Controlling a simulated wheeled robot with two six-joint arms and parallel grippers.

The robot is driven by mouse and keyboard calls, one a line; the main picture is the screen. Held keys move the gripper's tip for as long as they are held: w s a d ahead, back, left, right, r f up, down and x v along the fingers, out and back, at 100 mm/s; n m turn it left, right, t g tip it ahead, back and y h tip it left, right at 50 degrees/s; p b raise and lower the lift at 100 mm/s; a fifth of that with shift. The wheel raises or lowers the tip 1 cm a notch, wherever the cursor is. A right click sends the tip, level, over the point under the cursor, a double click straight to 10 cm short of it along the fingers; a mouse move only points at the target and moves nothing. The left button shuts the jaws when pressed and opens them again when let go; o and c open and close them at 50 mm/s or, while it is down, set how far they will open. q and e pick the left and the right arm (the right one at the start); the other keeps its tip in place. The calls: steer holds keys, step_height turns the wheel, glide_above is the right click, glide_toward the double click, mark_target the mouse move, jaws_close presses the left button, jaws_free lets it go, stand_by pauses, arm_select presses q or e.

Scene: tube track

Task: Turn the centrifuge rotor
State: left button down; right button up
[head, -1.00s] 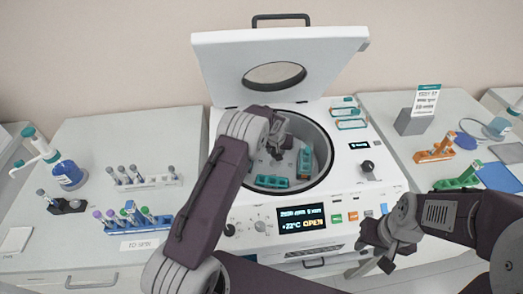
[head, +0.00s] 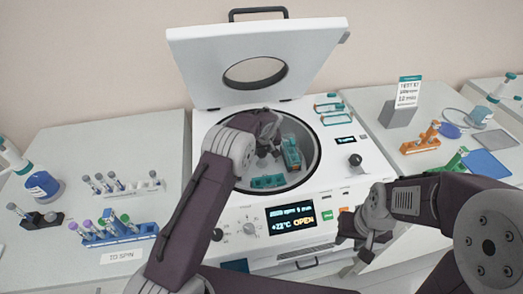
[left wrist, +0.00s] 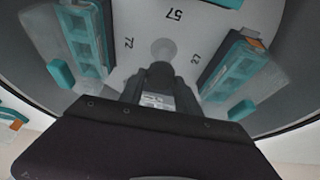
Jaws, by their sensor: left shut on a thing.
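The open centrifuge (head: 350,210) stands in the middle of the head view, lid (head: 200,62) raised. Its rotor carries teal buckets; one (head: 291,154) is at the right of the bowl and another (head: 268,182) at the front. In the left wrist view, the grey rotor plate (left wrist: 150,18) has printed numbers, with teal buckets at left (left wrist: 82,38) and right (left wrist: 236,68). My left gripper (head: 268,152) reaches down into the bowl. Its fingers (left wrist: 160,88) are shut on the dark part at the rotor's middle, mostly hidden. My right gripper (head: 362,240) hangs empty before the front panel; its jaw gap is unclear.
The right bench holds an orange rack (head: 420,143), a green rack (head: 452,162) and a sign (head: 408,92). The bowl wall closely surrounds my left gripper.

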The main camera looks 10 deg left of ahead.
arm_select(q)
steer(key=c, duration=0.9)
jaws_free()
steer(key=shift+o, duration=0.2)
steer(key=b+v, duration=0.1)
steer(key=v, duration=0.8)
